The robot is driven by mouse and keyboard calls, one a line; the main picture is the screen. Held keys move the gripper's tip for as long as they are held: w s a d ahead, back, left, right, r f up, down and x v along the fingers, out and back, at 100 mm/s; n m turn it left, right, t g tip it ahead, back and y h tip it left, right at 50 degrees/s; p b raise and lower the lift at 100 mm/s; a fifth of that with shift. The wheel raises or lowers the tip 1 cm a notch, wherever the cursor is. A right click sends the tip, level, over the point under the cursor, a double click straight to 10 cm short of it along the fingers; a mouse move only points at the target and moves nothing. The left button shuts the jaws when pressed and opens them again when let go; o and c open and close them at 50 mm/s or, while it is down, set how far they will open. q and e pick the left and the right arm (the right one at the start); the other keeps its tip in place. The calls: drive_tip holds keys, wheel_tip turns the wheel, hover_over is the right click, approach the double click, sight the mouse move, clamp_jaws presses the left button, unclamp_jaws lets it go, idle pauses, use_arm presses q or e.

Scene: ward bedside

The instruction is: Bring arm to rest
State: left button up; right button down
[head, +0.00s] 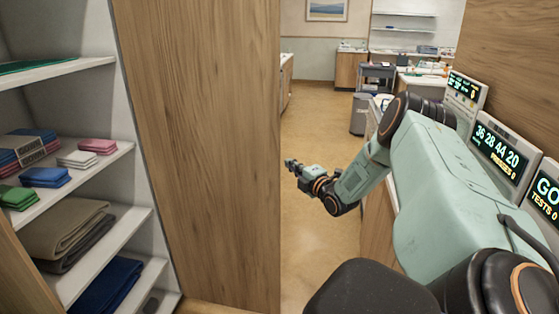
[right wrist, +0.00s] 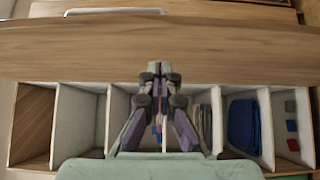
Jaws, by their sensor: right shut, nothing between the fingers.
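My right arm comes in from the right in the head view and reaches forward and toward the middle. My right gripper (head: 290,164) is at its far end, in the air to the right of the wooden cabinet side. In the right wrist view my right gripper (right wrist: 155,68) has its fingertips together, with nothing between them. Shelf compartments show behind and below it there. My left gripper is not in the head view.
A tall wooden panel (head: 200,150) stands left of my right gripper. Left of it, shelves hold folded cloths, including a pink stack (head: 98,146) and a brown blanket (head: 62,228). Display screens (head: 499,150) line the right. Open floor (head: 312,118) and a grey bin (head: 361,113) lie beyond.

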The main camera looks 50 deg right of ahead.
drive_tip(key=shift+s+d+p, duration=0.25)
drive_tip(key=shift+s+p, duration=0.1)
drive_tip(key=shift+s, duration=0.8)
drive_tip(key=shift+s, duration=0.1)
